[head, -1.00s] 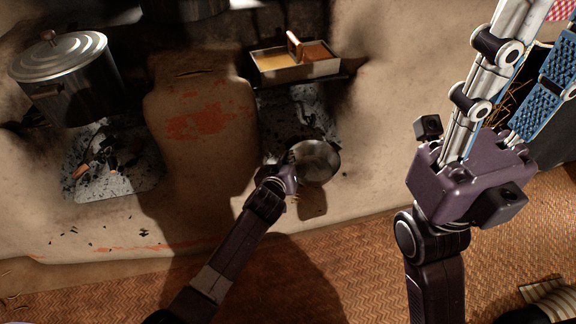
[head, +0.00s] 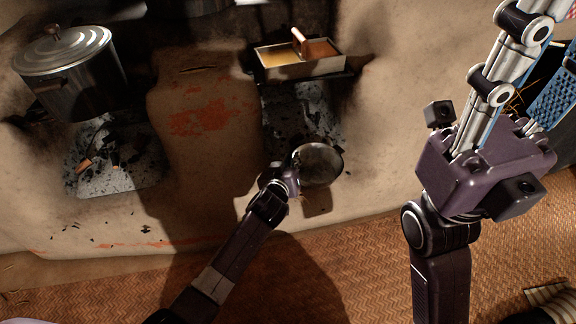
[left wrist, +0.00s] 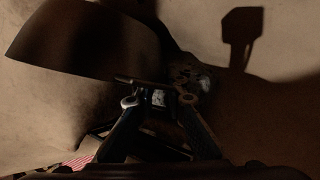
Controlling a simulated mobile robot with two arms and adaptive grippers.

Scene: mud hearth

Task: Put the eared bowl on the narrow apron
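The eared bowl (head: 322,165) is a small round metal bowl in the middle of the head view. My left gripper (head: 290,170) is at its left side, shut on its edge or ear. The bowl looks raised, with a shadow below it, near the front end of the right-hand ash-strewn apron (head: 300,108), the narrower one. In the left wrist view the bowl (left wrist: 85,45) is a large dark shape beyond the fingers (left wrist: 160,95); the exact grip is too dark to see. My right gripper (head: 530,70) is at the upper right, fingers apart, tips partly out of frame.
A lidded metal pot (head: 75,80) stands at the left above the wider ash patch (head: 120,180). A rectangular tin (head: 298,68) with a wooden handle sits behind the right apron. A rust-stained mud pillar (head: 205,125) separates the two sides. A woven mat (head: 350,265) covers the floor.

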